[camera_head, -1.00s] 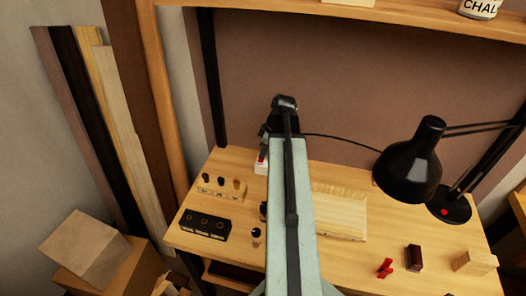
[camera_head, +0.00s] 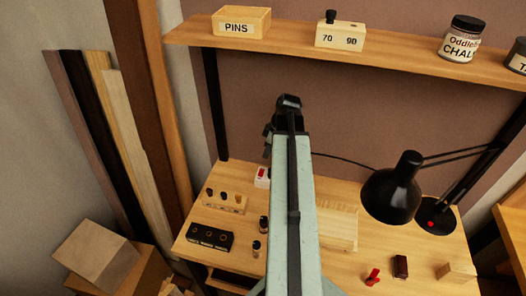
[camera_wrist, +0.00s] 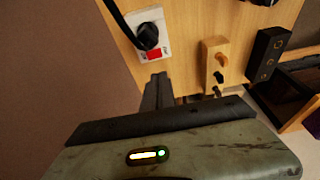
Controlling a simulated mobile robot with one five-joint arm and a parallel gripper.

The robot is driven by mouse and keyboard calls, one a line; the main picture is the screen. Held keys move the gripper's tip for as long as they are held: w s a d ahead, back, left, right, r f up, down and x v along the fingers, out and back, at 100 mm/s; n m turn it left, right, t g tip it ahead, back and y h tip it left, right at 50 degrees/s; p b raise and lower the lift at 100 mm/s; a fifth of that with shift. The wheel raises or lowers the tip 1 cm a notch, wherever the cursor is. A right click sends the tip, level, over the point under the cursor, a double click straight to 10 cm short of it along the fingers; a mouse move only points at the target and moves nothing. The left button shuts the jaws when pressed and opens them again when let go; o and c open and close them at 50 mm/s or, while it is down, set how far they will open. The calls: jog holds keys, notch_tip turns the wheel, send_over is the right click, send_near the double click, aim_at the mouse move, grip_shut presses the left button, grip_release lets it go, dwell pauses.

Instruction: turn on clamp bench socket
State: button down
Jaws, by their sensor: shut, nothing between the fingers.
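The bench socket is a small white box (camera_head: 261,181) with a red switch (camera_head: 263,174), at the back left of the bench. In the wrist view the white socket (camera_wrist: 138,19) has a black plug and cord (camera_wrist: 147,37) in it. Its red rocker switch (camera_wrist: 154,55) faces my fingers. My gripper (camera_wrist: 159,77) is shut and empty, its tips just short of the switch, with a small gap showing. In the head view my gripper (camera_head: 267,150) is above the socket. I cannot tell from the red colour whether the switch is on.
A wooden block with dark pegs (camera_head: 226,201) and a black block with holes (camera_head: 210,237) stand left of my arm. Small bottles (camera_head: 257,248) are close to it. A black lamp (camera_head: 393,190) stands right. A shelf (camera_head: 290,47) runs above.

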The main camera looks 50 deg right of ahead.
jog(key=p+v, duration=0.1)
jog(key=v, duration=0.2)
jog(key=shift+s, duration=0.1)
jog(key=w+a+f+m+g+b, duration=0.1)
jog(key=w+a+m, duration=0.1)
jog(key=a, duration=1.1)
jog(key=w+a+f+m+g+h+b, duration=0.1)
jog(key=w+a, duration=0.3)
jog(key=a, duration=1)
jog(key=w+a+f+m+b, duration=0.1)
jog(key=w+a+f+m, duration=0.1)
jog(key=a, duration=1.2)
jog(key=shift+w+a+f+m+g+h, duration=0.15)
jog(key=shift+w+f+m+g+h, duration=0.2)
jog(key=shift+w, duration=0.5)
jog(key=shift+a, duration=0.1)
